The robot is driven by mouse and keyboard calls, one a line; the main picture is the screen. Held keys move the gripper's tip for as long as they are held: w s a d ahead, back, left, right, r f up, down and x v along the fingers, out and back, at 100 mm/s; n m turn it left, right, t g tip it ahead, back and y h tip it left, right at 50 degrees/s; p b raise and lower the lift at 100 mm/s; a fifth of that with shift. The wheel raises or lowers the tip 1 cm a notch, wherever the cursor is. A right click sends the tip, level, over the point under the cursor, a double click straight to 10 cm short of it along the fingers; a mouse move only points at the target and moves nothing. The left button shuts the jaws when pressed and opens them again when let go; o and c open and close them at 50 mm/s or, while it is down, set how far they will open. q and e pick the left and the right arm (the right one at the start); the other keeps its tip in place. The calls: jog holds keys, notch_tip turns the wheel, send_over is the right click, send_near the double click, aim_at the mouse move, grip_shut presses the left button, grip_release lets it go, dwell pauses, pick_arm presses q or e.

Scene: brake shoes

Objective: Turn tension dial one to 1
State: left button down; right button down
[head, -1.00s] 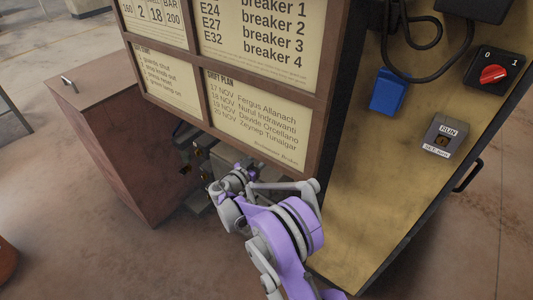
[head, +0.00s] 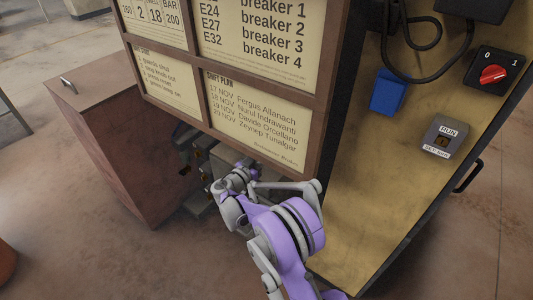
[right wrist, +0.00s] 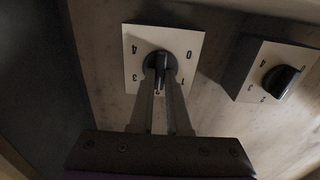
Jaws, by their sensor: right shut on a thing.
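In the right wrist view, a dial with a pale square plate (right wrist: 183,46) carries the marks 4, 0, 3, 1 and 2 around a black knob (right wrist: 160,62). My right gripper (right wrist: 161,76) is shut on this knob, with one finger on each side. The knob's grip bar stands roughly upright in the picture; I cannot tell which end points. No name is readable on the dial. In the head view my purple right arm reaches in under the notice board; its fingertips are hard to make out there. My left gripper is in no view.
A second dial (right wrist: 262,68) with a black knob sits close to the right of the held one. In the head view the framed notice board (head: 322,125) hangs above my arm. A rusty cabinet (head: 110,155) stands left, and a yellow panel (head: 345,215) with a red rotary switch (head: 493,74) stands right.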

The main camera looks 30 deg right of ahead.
jog(key=shift+n, duration=0.4)
jog(key=n, duration=0.5)
jog(key=shift+w+a+f, duration=0.1)
jog(key=n, duration=0.6)
jog(key=shift+w+b, duration=0.1)
jog(key=shift+b, duration=0.3)
jog(key=c, duration=0.9)
grip_release()
jog(key=shift+a, duration=0.15)
